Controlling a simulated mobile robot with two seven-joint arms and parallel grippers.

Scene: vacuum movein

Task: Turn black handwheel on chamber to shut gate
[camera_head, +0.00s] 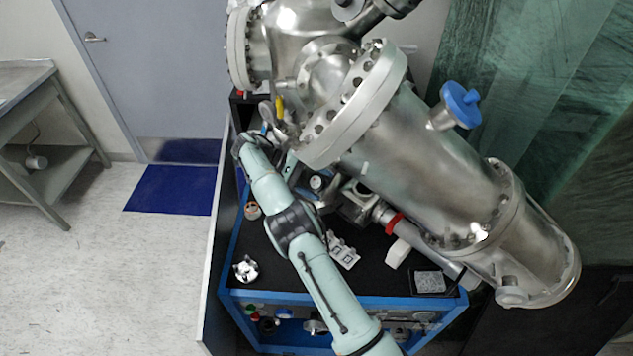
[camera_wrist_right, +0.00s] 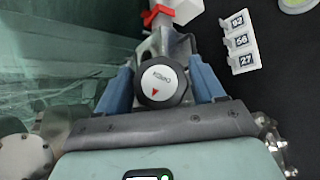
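The black handwheel (camera_wrist_right: 163,82) has a pale round cap with lettering and a red triangle. It fills most of the gap between the two blue fingers of my right gripper (camera_wrist_right: 162,78) in the right wrist view. One finger is on each side, close to the rim; I cannot tell whether they press on it. In the head view the handwheel (camera_head: 316,182) is a small dark ring with a pale face below the chamber (camera_head: 323,75). My right gripper (camera_head: 305,176) reaches it from the left, partly hidden by the arm. My left gripper is out of view.
A large metal cylinder (camera_head: 425,150) with a flange overhangs on the right. A red clamp (camera_head: 394,223) is on the pipe beyond the handwheel. White numbered tags (camera_head: 343,252) and a metal part (camera_head: 245,269) lie on the black cart top (camera_head: 290,275). The left floor is clear.

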